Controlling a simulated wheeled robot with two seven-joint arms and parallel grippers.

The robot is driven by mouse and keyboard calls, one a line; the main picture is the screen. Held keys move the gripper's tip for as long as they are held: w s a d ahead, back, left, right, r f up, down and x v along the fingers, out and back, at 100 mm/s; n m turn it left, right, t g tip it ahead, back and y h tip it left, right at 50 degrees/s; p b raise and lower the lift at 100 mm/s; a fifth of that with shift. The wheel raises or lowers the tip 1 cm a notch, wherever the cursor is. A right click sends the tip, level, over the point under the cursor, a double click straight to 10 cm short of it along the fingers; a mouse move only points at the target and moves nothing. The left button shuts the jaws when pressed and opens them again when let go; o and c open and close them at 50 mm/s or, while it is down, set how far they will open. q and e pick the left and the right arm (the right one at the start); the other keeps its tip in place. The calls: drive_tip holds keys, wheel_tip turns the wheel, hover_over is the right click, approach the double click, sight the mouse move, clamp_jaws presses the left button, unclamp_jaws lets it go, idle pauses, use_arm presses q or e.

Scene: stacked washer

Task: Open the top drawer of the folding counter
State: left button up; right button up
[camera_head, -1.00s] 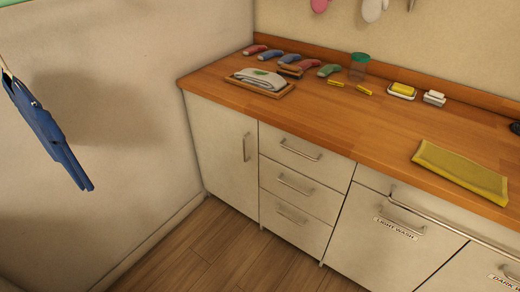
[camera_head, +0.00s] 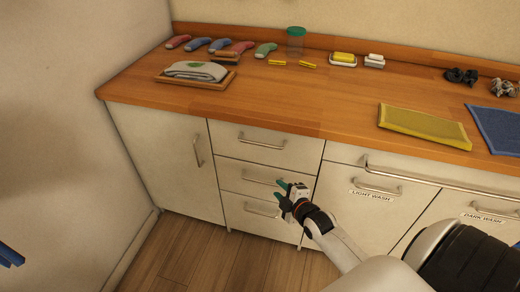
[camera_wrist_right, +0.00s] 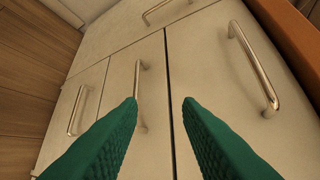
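The folding counter (camera_head: 320,112) has a wood top and a white front with a stack of three drawers. The top drawer (camera_head: 302,152) is closed; its metal bar handle (camera_head: 262,141) also shows large at the right of the right wrist view (camera_wrist_right: 253,70). The middle drawer handle (camera_wrist_right: 138,88) and bottom drawer handle (camera_wrist_right: 76,110) lie farther left there. My right gripper (camera_head: 281,193) is open, its green fingers (camera_wrist_right: 160,104) apart and empty. It is in front of the drawers, lower than the top handle and not touching it.
A cabinet door (camera_head: 165,160) is left of the drawers, and light wash and dark wash fronts are right. A long rail (camera_head: 440,182) runs along the right fronts. Wood floor (camera_head: 200,255) is clear.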

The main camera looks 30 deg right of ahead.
sight(260, 144)
wheel_tip(260, 144, up, 10)
drive_tip(key=w+n+t, duration=0.2)
drive_tip(key=n, duration=0.1)
drive_tip(key=w, duration=0.4)
drive_tip(key=w+f, duration=0.1)
drive_tip(key=w, duration=0.2)
drive_tip(key=w+d+b, duration=0.1)
drive_tip(key=w, duration=0.3)
drive_tip(key=shift+w+d+f, duration=0.1)
drive_tip(key=shift+w+f, duration=0.05)
drive_tip(key=shift+w, duration=0.2)
use_arm(q)
drive_tip(key=shift+w+a+f, duration=0.15)
drive_tip(key=shift+w+f, duration=0.25)
drive_tip(key=shift+w, duration=0.1)
drive_tip(key=shift+w+a+f, duration=0.15)
drive_tip(key=shift+w+f, duration=0.2)
drive_tip(key=shift+w, duration=0.15)
use_arm(e)
clamp_jaws()
